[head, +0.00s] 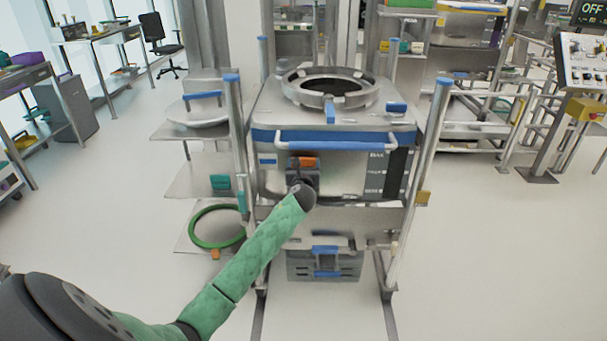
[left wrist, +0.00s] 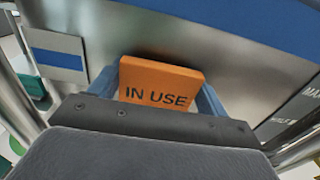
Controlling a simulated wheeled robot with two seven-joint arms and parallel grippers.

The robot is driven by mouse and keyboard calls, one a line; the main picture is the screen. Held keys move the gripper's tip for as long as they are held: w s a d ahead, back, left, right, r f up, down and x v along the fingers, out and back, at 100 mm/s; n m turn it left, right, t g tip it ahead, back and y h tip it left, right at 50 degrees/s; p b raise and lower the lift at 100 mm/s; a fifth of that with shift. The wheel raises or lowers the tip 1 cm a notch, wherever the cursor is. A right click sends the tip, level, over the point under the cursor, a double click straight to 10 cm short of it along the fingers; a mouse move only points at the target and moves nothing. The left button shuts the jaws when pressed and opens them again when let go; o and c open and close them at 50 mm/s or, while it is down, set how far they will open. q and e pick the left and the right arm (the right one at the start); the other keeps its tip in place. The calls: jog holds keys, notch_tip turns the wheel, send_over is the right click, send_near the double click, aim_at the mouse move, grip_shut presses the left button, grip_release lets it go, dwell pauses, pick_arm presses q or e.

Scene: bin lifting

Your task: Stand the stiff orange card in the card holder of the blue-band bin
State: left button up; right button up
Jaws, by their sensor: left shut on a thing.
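The blue-band bin (head: 337,139) is a steel box with a round port on top and a blue stripe and handle across its front. The stiff orange card (head: 309,161) is at the bin's front face, below the stripe. In the left wrist view the orange card (left wrist: 160,82) reads "IN USE" and stands roughly upright between the fingers. My left gripper (head: 305,164) is shut on it. The card's lower edge is hidden by the gripper body. I cannot make out the card holder or whether the card touches it. My right gripper is not in view.
A small plate with a blue stripe (left wrist: 58,55) is on the bin front, left of the card. Steel posts with blue caps (head: 442,82) flank the bin. Side shelves (head: 200,180) stand at left, with a green ring (head: 217,245).

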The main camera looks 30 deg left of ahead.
pick_arm(q)
jog(key=shift+f, duration=2)
jog(key=shift+f, duration=0.1)
jog(key=o, duration=1.1)
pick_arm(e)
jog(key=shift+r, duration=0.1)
pick_arm(q)
jog(key=shift+s+d, duration=0.15)
jog(key=shift+s, duration=0.1)
jog(key=v, duration=1.1)
jog(key=shift+b, duration=0.45)
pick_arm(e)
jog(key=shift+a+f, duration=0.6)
pick_arm(q)
jog(key=shift+s, duration=0.2)
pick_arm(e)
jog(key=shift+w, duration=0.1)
